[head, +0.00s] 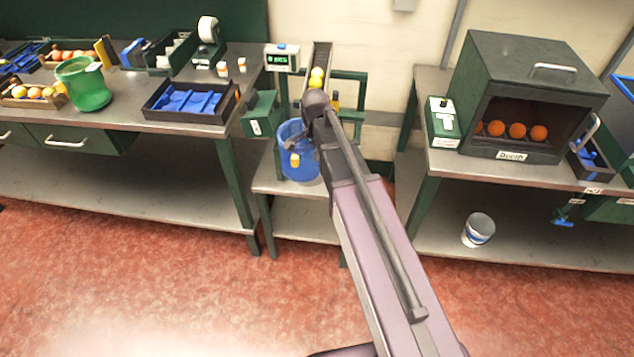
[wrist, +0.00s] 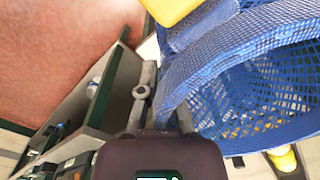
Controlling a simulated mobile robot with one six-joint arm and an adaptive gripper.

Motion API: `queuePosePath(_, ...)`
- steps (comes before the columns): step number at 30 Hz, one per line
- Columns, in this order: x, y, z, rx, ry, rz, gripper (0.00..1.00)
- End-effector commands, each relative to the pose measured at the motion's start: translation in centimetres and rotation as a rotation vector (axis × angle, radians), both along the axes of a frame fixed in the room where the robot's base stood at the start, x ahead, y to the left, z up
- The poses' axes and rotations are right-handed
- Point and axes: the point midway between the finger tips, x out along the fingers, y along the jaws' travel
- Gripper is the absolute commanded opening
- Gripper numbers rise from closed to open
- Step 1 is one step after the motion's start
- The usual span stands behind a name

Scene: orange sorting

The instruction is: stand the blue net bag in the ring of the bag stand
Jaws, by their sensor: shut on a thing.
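The blue net bag (head: 297,168) hangs open-mouthed above the low middle table in the head view, with a yellow tag on its front. In the wrist view its mesh wall and open mouth (wrist: 245,90) fill the right side, and the bag looks empty. My gripper (head: 308,138) is at the bag's right rim and shut on it; its grey fingers also show in the wrist view (wrist: 163,105). My arm covers part of the bag's right side. I cannot make out the ring of the bag stand; whether the bag's base touches anything is unclear.
A chute with yellow balls (head: 317,76), a display box (head: 282,58) and a green box (head: 262,114) stand close behind the bag. A green bucket (head: 86,88) is on the left bench. A dark cabinet with oranges (head: 520,95) stands right. The red floor in front is clear.

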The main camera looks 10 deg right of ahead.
Motion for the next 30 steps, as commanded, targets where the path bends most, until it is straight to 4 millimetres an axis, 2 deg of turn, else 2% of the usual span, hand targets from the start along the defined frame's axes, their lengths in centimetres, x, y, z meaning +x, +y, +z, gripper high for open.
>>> queuePosePath(1,0.2,0.0,-1.7,0.001,-0.001,0.000,0.00)
queuePosePath(15,1.1,-0.1,-8.7,0.002,-0.003,-0.001,0.00)
queuePosePath(21,1.2,-0.1,-9.9,0.003,-0.004,-0.001,0.00)
queuePosePath(30,1.3,-0.2,-10.0,0.003,-0.004,-0.002,0.00)
